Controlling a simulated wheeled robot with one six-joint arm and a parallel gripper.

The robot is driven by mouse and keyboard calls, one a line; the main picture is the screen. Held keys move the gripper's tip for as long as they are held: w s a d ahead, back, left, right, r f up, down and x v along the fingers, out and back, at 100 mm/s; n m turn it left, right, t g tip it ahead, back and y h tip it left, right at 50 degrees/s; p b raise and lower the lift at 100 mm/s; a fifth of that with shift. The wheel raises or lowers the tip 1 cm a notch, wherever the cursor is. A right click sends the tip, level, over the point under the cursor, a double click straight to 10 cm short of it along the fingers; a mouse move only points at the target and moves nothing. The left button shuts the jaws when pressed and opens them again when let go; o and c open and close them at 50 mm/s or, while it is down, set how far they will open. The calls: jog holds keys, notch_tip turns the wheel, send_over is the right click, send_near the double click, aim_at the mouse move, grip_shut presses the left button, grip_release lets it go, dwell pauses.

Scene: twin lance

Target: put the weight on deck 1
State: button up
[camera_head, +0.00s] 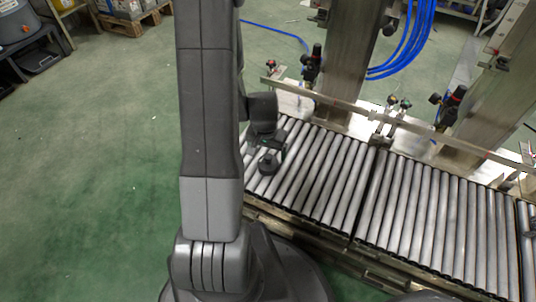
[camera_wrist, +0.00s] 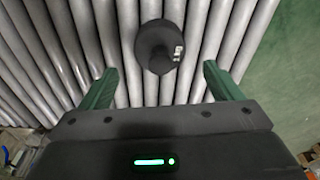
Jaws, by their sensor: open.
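The weight (camera_head: 268,164) is a small black round piece with a knob, standing on the left roller section (camera_head: 325,170) in the head view. In the wrist view the weight (camera_wrist: 157,46) is a dark disc with a small white label, seen from above on the rollers. My gripper (camera_wrist: 160,69) is open, its two green fingers spread apart on either side below the weight in the picture, with nothing between them. In the head view my gripper (camera_head: 279,143) is close by the weight, partly hidden by my arm. No marking shows which section is deck 1.
A second roller section (camera_head: 440,215) continues to the right past a dark seam. A metal rail (camera_head: 350,105), upright posts and blue hoses stand behind the rollers. Green floor (camera_head: 90,170) is open at the left. Pallets and bins sit at the far left.

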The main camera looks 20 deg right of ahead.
aim_at(267, 159)
jog(key=r, duration=0.2)
jog(key=r+p, duration=0.1)
jog(key=r, duration=0.3)
jog(key=shift+s+a+p, duration=0.25)
jog(key=shift+s+p, duration=0.05)
